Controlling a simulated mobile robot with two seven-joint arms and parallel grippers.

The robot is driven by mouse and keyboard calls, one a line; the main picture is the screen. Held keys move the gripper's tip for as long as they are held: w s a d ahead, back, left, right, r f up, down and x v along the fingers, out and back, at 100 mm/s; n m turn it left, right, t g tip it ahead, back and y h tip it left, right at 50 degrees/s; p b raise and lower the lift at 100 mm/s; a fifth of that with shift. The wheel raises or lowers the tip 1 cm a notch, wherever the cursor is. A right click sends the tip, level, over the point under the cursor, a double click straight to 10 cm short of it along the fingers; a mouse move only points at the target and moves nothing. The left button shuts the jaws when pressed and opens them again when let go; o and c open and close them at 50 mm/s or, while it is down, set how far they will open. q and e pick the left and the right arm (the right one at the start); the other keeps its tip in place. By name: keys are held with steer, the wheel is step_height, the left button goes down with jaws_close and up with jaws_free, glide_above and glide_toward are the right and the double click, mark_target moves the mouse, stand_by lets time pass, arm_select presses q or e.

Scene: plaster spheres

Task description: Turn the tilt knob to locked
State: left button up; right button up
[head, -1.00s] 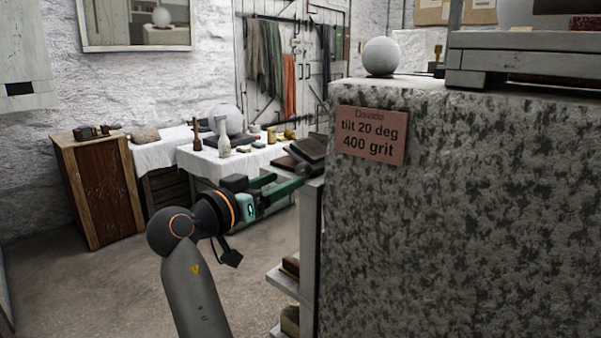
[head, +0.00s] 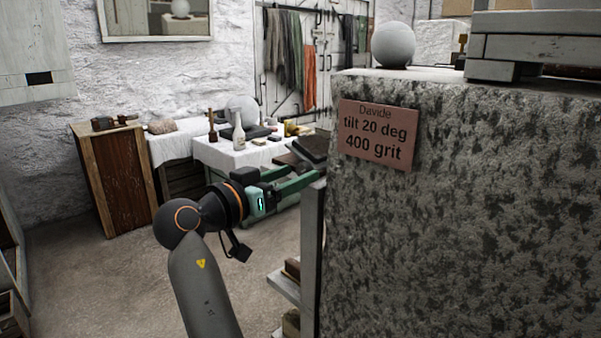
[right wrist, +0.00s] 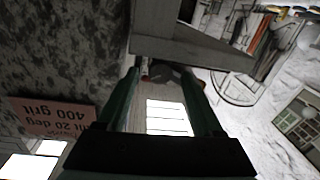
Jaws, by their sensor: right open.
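I cannot pick out the tilt knob for certain in either view. A small brass-coloured piece (head: 462,45) stands on top of the stone block (head: 480,190), beside a grey wooden frame (head: 540,48); I cannot tell what it is. My right gripper (head: 303,178) has green fingers, open, at the block's left edge, beyond its near face. In the right wrist view its fingers (right wrist: 163,76) are apart, with a grey board (right wrist: 185,48) ahead of their tips and a small dark and reddish shape between them, too unclear to name. My left gripper is out of view.
A reddish plaque (head: 378,134) reading "Davide, tilt 20 deg, 400 grit" is on the block. A plaster sphere (head: 393,44) rests on top. Shelves (head: 284,288) stand at its left side. A cloth-covered table (head: 225,155) and wooden cabinet (head: 118,180) stand behind; floor between is clear.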

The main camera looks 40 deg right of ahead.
steer(key=shift+d, duration=0.25)
stand_by(0.3)
jaws_close()
stand_by(0.4)
